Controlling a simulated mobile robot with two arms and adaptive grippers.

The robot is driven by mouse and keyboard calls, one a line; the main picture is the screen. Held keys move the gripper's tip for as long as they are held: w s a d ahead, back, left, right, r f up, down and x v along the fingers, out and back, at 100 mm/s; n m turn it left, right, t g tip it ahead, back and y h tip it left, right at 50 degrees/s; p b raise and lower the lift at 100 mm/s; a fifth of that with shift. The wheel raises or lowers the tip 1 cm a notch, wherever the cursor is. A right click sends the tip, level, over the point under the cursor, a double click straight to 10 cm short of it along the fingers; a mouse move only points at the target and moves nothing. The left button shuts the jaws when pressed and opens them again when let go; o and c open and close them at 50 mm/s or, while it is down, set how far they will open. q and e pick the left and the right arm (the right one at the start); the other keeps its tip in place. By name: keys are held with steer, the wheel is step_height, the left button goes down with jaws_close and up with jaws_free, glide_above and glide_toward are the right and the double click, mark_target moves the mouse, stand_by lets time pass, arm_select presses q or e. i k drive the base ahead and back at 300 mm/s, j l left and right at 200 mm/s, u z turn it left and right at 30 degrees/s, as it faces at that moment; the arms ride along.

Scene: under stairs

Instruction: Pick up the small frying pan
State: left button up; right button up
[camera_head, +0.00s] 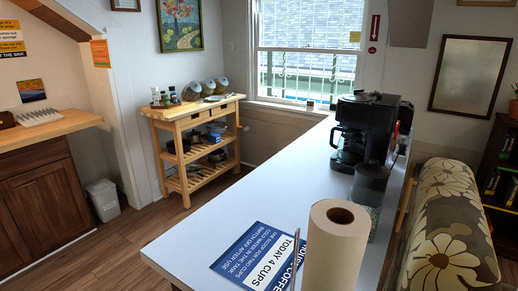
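No small frying pan can be made out for certain. A wooden cart (197,107) stands against the far wall. Its shelves hold several dark, pan-like items: one at the left of the middle shelf (178,146), one at its right, and one on the bottom shelf. They are too small and shaded to tell which is a frying pan. Neither of my grippers is in view.
A long white counter (255,185) fills the middle, with a coffee maker (363,130), a paper towel roll (335,245) and a blue sign (262,258). A bin (103,199) stands left. Wooden floor (160,215) is free between counter and left cabinet (42,200). A flowered sofa (448,225) is right.

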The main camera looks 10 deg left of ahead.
mark_target(192, 171)
steer(key=i+j, duration=0.15)
steer(key=j, duration=0.25)
steer(key=i+j, duration=0.15)
steer(key=j, duration=0.25)
steer(key=i+j, duration=0.2)
steer(key=j, duration=0.2)
steer(key=i+j, duration=0.15)
steer(key=j, duration=0.25)
steer(key=i+j, duration=0.15)
steer(key=j, duration=0.25)
steer(key=i+j, duration=0.15)
steer(key=j, duration=0.25)
